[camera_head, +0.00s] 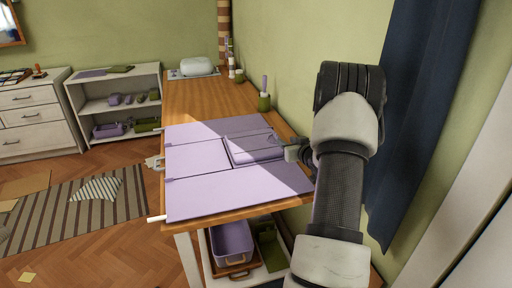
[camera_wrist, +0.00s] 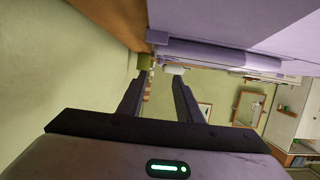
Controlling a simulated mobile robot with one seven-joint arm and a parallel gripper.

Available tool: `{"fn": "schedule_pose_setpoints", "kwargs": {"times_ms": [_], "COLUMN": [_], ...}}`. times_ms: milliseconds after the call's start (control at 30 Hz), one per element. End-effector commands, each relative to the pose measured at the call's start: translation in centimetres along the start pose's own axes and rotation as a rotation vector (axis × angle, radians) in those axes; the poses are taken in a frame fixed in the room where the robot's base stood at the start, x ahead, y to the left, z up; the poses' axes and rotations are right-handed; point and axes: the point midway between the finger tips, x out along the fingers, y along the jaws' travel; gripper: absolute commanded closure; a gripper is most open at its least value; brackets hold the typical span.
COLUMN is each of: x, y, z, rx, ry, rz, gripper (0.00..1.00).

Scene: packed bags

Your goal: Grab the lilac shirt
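A folded lilac item that looks like the shirt (camera_head: 256,148) lies at the right of the lilac panelled board (camera_head: 200,190) on the wooden table. Its colour is close to the board's, so its outline is hard to separate. My gripper (camera_head: 292,152) is at the table's right side, beside the shirt's right end; my arm partly hides that area. In the wrist view my gripper (camera_wrist: 158,88) has its two fingers apart, with no cloth visible between them. Lilac surfaces (camera_wrist: 220,54) show above and right of the fingers; I cannot tell shirt from board there.
The green wall (camera_head: 285,70) runs close along the table's right side. An olive pot (camera_head: 264,102) stands behind the board. A lilac bin (camera_head: 232,242) sits on the shelf below. The table's far part (camera_head: 195,98) is mostly clear. A dark curtain (camera_head: 415,110) hangs right.

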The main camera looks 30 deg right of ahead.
Motion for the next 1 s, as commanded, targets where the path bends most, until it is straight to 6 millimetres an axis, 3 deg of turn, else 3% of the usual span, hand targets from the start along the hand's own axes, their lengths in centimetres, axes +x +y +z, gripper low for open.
{"fn": "schedule_pose_setpoints", "kwargs": {"times_ms": [100,367,633,967,1000], "x": [2.2,4.1,7.9,8.8,8.8], "y": [0.0,0.0,-0.1,0.0,0.0], "z": [0.1,0.0,0.1,-0.1,-0.1], "rx": [-0.001,0.0,-0.001,0.0,0.0], "ry": [0.001,0.001,0.001,0.0,0.0], "rz": [0.0,0.001,0.0,0.002,0.002], "gripper": [0.68,0.68,0.68,0.68,0.73]}}
